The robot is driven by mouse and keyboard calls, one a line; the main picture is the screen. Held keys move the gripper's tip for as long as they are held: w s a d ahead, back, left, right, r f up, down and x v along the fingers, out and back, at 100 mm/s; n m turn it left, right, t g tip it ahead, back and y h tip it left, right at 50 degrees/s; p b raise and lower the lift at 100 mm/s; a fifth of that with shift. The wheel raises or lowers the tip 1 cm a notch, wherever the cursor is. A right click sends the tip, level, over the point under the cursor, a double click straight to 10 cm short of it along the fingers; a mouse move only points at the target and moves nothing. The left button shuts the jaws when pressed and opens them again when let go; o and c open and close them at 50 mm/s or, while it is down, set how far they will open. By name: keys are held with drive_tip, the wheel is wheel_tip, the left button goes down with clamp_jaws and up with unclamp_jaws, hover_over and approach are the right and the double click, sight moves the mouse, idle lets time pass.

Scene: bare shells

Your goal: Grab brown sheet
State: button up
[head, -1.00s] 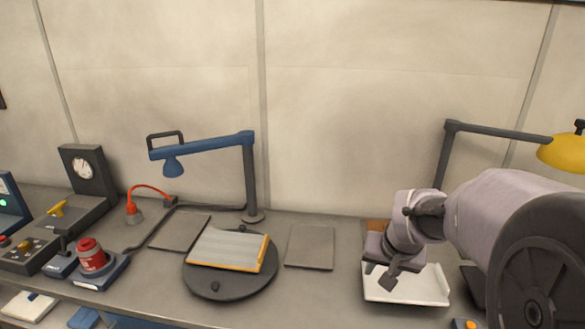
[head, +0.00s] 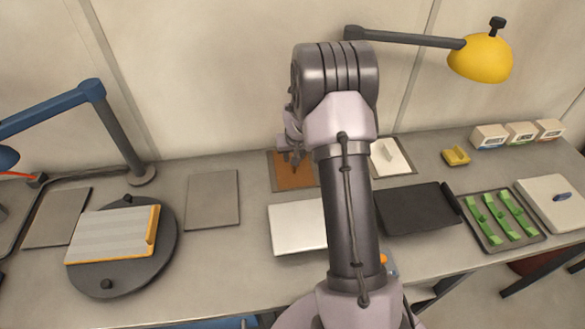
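The brown sheet (head: 292,181) lies flat at the back of the bench, in the middle of the head view, on a darker backing whose edge shows. My arm hides its right part. My gripper (head: 293,160) hangs at the left side of my arm, in front of the sheet's upper part in the picture. The fingers are small and partly hidden by the wrist. I cannot tell whether they are open or shut, or whether they touch the sheet.
A white tray (head: 297,232) lies just in front of the sheet, partly behind my arm. A grey plate (head: 212,203) is to the left, a white piece on a mat (head: 388,158) and a black sheet (head: 418,207) to the right. A yellow lamp (head: 480,58) overhangs the right side.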

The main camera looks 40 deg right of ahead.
drive_tip(key=b+x, duration=0.1)
drive_tip(key=x, duration=0.4)
drive_tip(key=shift+w+d+f, duration=0.15)
drive_tip(key=shift+w+d, duration=0.05)
drive_tip(key=shift+w, duration=0.05)
drive_tip(key=shift+s, duration=0.1)
clamp_jaws()
